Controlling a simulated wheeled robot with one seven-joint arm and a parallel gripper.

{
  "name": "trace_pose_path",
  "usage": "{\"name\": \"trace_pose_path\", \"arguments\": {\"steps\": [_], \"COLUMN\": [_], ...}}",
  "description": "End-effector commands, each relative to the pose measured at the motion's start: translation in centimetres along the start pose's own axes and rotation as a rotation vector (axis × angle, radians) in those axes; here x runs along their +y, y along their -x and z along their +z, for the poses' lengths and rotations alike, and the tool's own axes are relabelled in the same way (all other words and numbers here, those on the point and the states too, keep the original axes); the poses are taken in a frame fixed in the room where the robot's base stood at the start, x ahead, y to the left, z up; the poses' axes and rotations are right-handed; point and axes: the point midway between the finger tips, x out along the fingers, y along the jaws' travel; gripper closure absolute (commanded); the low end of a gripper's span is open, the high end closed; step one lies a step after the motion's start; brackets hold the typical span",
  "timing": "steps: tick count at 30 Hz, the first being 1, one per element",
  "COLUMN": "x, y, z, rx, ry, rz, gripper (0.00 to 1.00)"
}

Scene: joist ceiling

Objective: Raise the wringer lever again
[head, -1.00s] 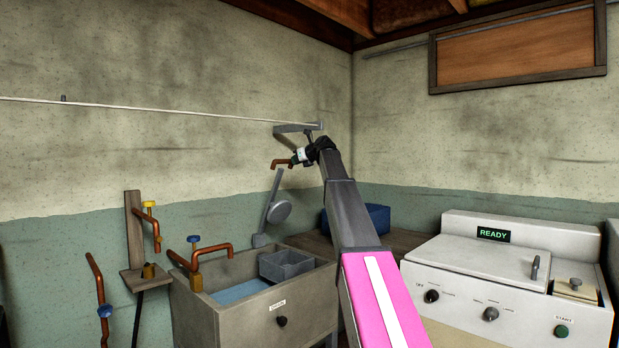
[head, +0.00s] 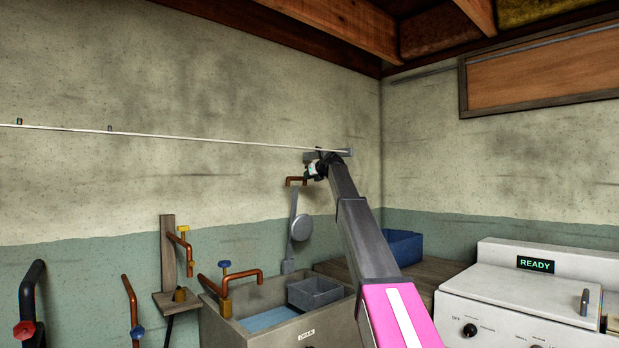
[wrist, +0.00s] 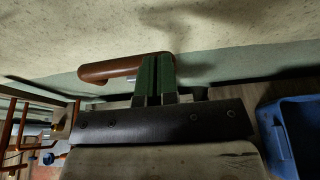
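The wringer lever (head: 293,226) is a grey bar standing nearly upright behind the sink, with a round grey disc on its right side. Its brown grip (head: 296,181) sticks out to the left at the top. In the wrist view the grip (wrist: 112,70) lies sideways, its right end behind my fingers. My gripper (head: 313,172) is at the grip's right end. Its green fingers (wrist: 158,76) are together with only a thin dark gap and look shut. I cannot tell whether they touch the grip.
The stone sink (head: 268,327) stands below, with a grey bin (head: 314,292) at its rim. Copper taps (head: 238,276) rise to its left. A blue crate (head: 403,247) sits to the right, and the washer (head: 522,297) beyond it. A clothesline (head: 210,138) crosses the wall.

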Motion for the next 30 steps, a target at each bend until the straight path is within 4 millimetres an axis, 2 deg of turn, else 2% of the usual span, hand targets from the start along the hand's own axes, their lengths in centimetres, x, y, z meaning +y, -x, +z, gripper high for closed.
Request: {"name": "trace_pose_path", "arguments": {"steps": [1, 4, 10, 30], "x": [0.0, 0.0, 0.1, 0.2], "y": [-0.7, -0.7, 0.1, 9.1], "z": [0.6, 0.7, 0.1, -7.4], "rx": [-0.01, -0.01, -0.011, -0.005], "ry": [-0.003, -0.003, -0.004, -0.003], "rz": [0.002, 0.003, 0.003, 0.0], "gripper": [1.0, 1.0, 1.0, 1.0]}}
